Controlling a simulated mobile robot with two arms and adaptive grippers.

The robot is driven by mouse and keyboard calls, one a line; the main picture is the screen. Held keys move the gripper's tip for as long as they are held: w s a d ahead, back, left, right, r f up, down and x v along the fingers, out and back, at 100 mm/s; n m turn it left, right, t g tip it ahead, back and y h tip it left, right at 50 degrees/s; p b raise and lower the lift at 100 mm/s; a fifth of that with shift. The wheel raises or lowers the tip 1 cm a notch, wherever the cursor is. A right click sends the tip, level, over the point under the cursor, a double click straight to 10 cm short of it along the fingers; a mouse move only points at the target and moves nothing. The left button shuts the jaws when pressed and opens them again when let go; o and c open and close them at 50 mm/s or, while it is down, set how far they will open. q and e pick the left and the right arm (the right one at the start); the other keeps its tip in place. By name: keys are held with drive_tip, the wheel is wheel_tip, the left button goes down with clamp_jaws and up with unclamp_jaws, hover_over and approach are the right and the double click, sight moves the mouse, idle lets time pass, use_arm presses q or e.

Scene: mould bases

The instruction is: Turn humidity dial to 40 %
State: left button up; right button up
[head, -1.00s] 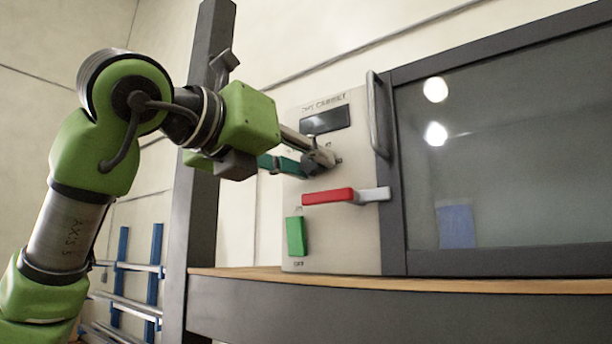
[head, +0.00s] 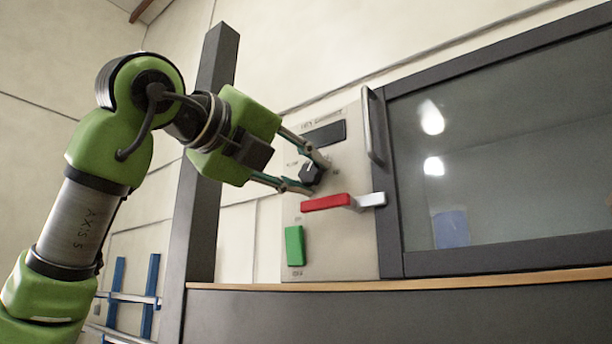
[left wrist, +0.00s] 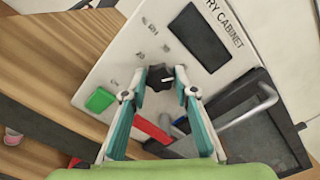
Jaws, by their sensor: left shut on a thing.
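The humidity dial (head: 311,172) is a black knob with a pale pointer line on the light panel (head: 345,235) of the dry cabinet, below a dark display (head: 324,134). My left gripper (head: 309,174) reaches it from the left and is shut on the dial, one finger on each side. The left wrist view shows the dial (left wrist: 160,77) between the two fingertips (left wrist: 168,82), with small printed marks around it too small to read surely. My right gripper is not in view.
A red-and-grey lever handle (head: 335,202) sits just below the dial. A green rocker switch (head: 294,246) is lower left on the panel. A grey door handle (head: 373,127) stands right of the panel, beside the glass door (head: 500,150). A dark post (head: 207,160) rises at left.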

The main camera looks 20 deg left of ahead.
use_arm(q)
drive_tip(key=shift+a+r, duration=0.1)
idle(0.3)
drive_tip(key=o, duration=1.1)
drive_tip(key=shift+s, duration=0.15)
drive_tip(key=v, duration=1.2)
drive_tip(key=shift+a, duration=0.1)
